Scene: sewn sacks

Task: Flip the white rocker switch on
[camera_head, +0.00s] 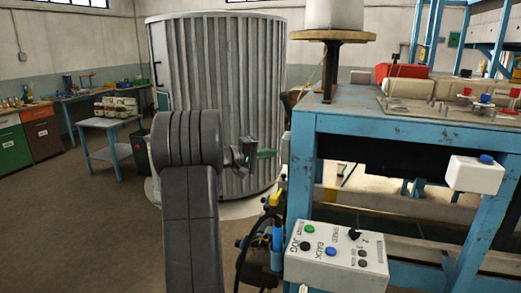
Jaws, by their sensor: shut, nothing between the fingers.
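A light grey control box (335,260) is mounted low on the blue frame, right of centre. Its face has green, black and blue buttons and a dark knob. A smaller white box (472,176) with a blue button on top is fixed to the frame at the right. I cannot clearly pick out a white rocker switch on either. My gripper (267,154) is small in view beyond my dark arm, in front of the ribbed metal cylinder. It is shut and empty, left of and above the control box, apart from it. My arm hides part of the gripper.
The blue frame (301,190) of a machine fills the right side. Dark cables and a blue-and-black device (277,245) hang beside the control box. A ribbed cylinder (240,80) stands behind my arm. A small table (105,125) stands left; the floor there is open.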

